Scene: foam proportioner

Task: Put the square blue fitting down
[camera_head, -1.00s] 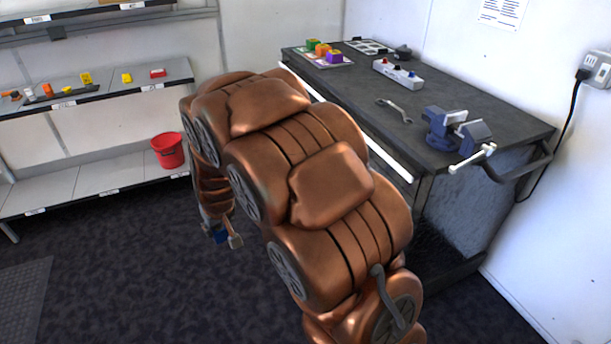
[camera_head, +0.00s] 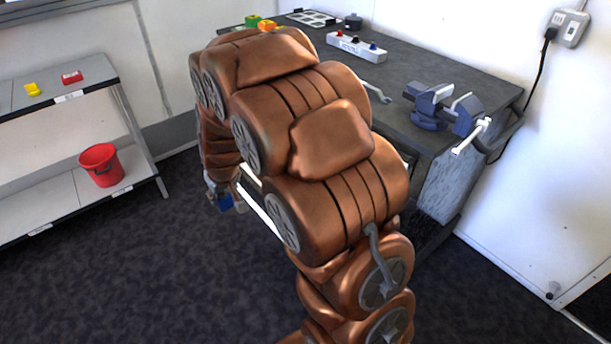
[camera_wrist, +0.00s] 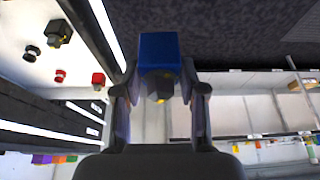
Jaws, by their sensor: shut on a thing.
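The square blue fitting (camera_wrist: 159,50) is between the fingers of my gripper (camera_wrist: 160,92) in the wrist view, with a dark grey part under its blue block. My gripper is shut on it and holds it clear of any surface. In the head view the blue fitting (camera_head: 225,202) shows small below the end of my arm, beside the workbench's left edge and above the floor. My arm hides most of my gripper there.
The dark workbench (camera_head: 420,75) carries a blue vise (camera_head: 432,105), a white switch box (camera_head: 356,46), a wrench (camera_head: 377,92) and coloured blocks (camera_head: 266,25). A shelf unit (camera_head: 75,207) at left holds a red bucket (camera_head: 101,165). The floor between is clear.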

